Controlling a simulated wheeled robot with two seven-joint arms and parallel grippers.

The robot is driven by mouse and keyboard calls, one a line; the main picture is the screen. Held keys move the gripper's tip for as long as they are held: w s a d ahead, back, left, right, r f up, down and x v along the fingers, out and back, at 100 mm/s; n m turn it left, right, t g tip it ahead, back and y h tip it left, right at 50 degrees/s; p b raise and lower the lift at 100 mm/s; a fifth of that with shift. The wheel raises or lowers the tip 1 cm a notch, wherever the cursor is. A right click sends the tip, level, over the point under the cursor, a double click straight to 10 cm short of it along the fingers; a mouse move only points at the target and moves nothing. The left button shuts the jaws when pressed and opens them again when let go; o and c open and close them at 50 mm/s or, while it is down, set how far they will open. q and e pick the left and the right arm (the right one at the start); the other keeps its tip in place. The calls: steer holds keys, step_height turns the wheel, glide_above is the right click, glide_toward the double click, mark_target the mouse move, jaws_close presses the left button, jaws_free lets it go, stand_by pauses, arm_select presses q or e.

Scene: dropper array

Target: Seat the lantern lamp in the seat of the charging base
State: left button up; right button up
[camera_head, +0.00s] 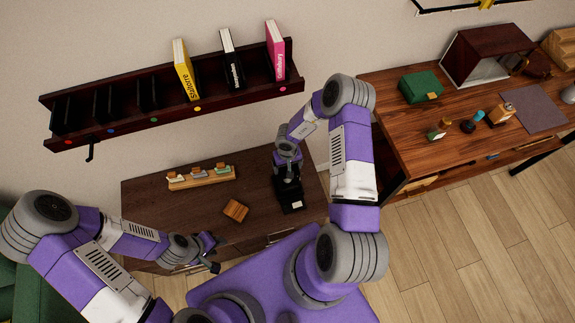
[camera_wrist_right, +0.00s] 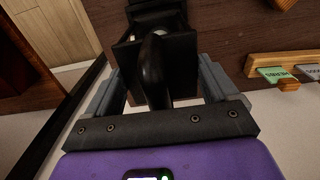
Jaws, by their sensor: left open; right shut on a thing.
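The dark lantern lamp (camera_wrist_right: 150,65) sits between the two fingers of my right gripper (camera_wrist_right: 162,88), which is shut on it. In the head view my right gripper (camera_head: 287,157) points down over the cabinet top, and the lamp is mostly hidden by gripper and arm. The black charging base (camera_head: 291,203) stands on the cabinet right below it. Lamp and base are both dark and overlap, so I cannot tell whether the lamp is in the seat or just above it. My left gripper (camera_head: 211,256) is open and empty at the cabinet's front edge.
A small wooden block (camera_head: 235,210) lies on the dark cabinet top (camera_head: 150,205). A wooden rack (camera_head: 203,178) with several labelled cards stands behind it. A wall shelf (camera_head: 120,117) holds three books above. A wooden desk (camera_head: 400,120) with several items is at right.

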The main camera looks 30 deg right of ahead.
steer(key=shift+f+b, duration=0.3)
steer(key=shift+f, duration=0.4)
steer(key=o, duration=1.8)
steer(key=shift+o, duration=0.2)
step_height(320, 180, up, 8)
steer(key=shift+f+p, duration=0.15)
steer(key=shift+p, duration=1.05)
steer(key=shift+s+f, duration=0.1)
